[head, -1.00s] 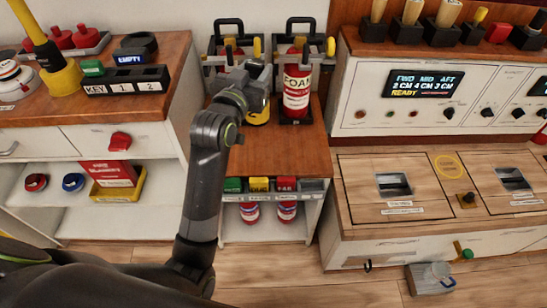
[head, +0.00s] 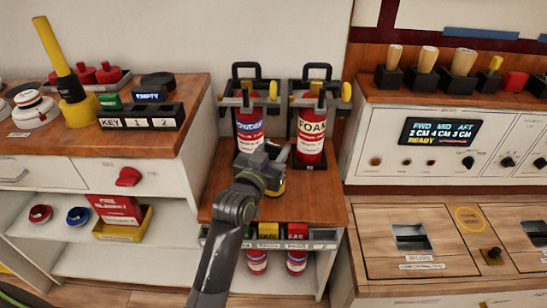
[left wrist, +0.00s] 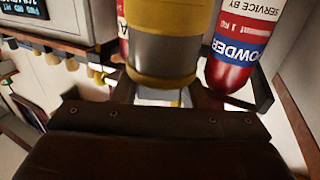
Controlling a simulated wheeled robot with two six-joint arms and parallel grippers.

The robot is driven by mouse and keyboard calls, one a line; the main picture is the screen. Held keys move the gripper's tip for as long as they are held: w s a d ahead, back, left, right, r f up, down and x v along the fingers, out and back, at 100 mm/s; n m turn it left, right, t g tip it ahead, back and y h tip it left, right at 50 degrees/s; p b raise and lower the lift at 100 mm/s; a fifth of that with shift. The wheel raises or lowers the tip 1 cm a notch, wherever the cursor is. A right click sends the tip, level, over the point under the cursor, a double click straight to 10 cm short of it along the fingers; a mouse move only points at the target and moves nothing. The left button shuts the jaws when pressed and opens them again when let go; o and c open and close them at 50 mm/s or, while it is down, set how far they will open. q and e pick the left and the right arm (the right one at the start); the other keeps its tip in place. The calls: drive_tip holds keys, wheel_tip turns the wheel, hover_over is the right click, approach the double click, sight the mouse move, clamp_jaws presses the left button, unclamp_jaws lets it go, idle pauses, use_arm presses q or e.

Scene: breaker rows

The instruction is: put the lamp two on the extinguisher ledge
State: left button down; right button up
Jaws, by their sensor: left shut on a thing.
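My left gripper (head: 262,172) is shut on a yellow and dark grey cylinder, which looks like the lamp. Only a small yellow part of the lamp (head: 276,186) shows in the head view. In the left wrist view the lamp (left wrist: 165,45) sits between the two fingers (left wrist: 162,97). No number can be read on it. The gripper is over the wooden extinguisher ledge (head: 313,212), in front of the powder extinguisher (head: 249,128) and the foam extinguisher (head: 311,138). I cannot tell whether the lamp touches the ledge. My right gripper is not in view.
Both extinguishers stand in bracketed holders at the back of the ledge. A black key holder (head: 140,120) and a yellow post (head: 72,100) stand on the left counter. A control panel (head: 450,145) stands to the right. The ledge's front right is bare.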

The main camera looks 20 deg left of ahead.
use_arm(q)
drive_tip(key=shift+f, duration=0.6)
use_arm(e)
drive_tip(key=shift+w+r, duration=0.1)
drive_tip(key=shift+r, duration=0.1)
use_arm(q)
drive_tip(key=shift+f, duration=0.1)
drive_tip(key=c, duration=0.9)
unclamp_jaws()
drive_tip(key=shift+f, duration=0.15)
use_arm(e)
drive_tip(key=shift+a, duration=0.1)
use_arm(q)
drive_tip(key=shift+o, duration=0.2)
drive_tip(key=shift+r, duration=0.2)
drive_tip(key=s+a, duration=0.1)
drive_tip(key=s, duration=1.1)
drive_tip(key=shift+a, duration=0.15)
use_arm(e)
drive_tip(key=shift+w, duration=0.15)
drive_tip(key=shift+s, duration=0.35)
